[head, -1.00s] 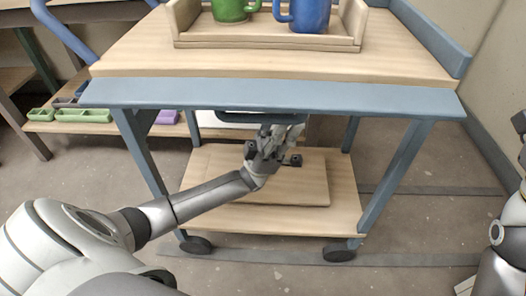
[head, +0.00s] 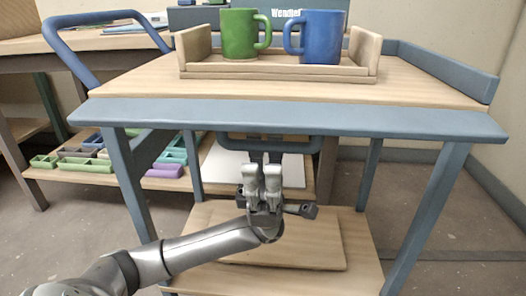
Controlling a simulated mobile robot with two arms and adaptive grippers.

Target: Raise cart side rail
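The cart's front side rail (head: 300,118) is a long blue-grey board that hangs folded down along the near edge of the wooden cart top (head: 420,88). A dark blue U-shaped bar (head: 225,143) hangs below it. My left gripper (head: 263,160) is under the rail, with its two grey fingers side by side and pointing up at the bar. The fingertips overlap the bar in the head view. Whether they are closed on it cannot be made out. My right gripper is not in view.
On the cart top, a wooden tray (head: 275,73) holds a green mug (head: 238,35) and a blue mug (head: 322,38). An upright blue board (head: 440,70) edges the right side. A loose board (head: 300,245) lies on the lower shelf. Small colored bins (head: 75,160) stand at left.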

